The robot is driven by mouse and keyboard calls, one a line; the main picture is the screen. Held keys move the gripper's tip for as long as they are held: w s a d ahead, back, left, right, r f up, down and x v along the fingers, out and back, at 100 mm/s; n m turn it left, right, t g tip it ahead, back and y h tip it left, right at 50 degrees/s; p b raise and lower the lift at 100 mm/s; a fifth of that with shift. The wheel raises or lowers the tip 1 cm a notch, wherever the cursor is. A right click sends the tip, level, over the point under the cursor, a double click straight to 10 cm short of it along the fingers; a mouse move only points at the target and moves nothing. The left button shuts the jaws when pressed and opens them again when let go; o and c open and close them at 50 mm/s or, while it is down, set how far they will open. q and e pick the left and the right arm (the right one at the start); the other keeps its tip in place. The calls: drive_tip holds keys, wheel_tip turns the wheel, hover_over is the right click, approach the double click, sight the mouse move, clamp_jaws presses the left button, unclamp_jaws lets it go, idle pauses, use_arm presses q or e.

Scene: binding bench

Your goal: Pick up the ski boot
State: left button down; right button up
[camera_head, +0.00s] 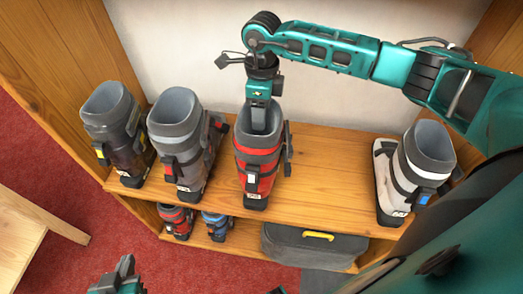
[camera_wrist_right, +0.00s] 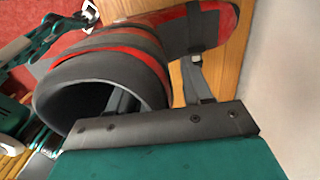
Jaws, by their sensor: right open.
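A red and grey ski boot (camera_head: 258,160) stands upright on the upper wooden shelf, near its middle. My right gripper (camera_head: 263,103) reaches down to its open top from above. In the right wrist view, the boot (camera_wrist_right: 110,60) has its grey cuff opening facing me. There my right gripper (camera_wrist_right: 156,92) is open, with one finger inside the opening and the other outside, so the cuff wall lies between them. Contact with the wall cannot be told. My left gripper (camera_head: 122,278) shows only partly at the bottom left, away from the shelf; its jaw state is unclear.
Two grey-brown boots (camera_head: 118,135) (camera_head: 180,140) stand left of the red one. A white and grey boot (camera_head: 415,170) stands at the shelf's right. Small boots (camera_head: 177,220) and a grey case (camera_head: 310,245) sit below. Bare shelf (camera_head: 335,165) lies right of the red boot.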

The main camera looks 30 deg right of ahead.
drive_tip(key=shift+f, duration=0.25)
drive_tip(key=shift+c, duration=0.5)
clamp_jaws()
idle(0.7)
drive_tip(key=shift+w+r, duration=0.1)
drive_tip(key=shift+r, duration=0.05)
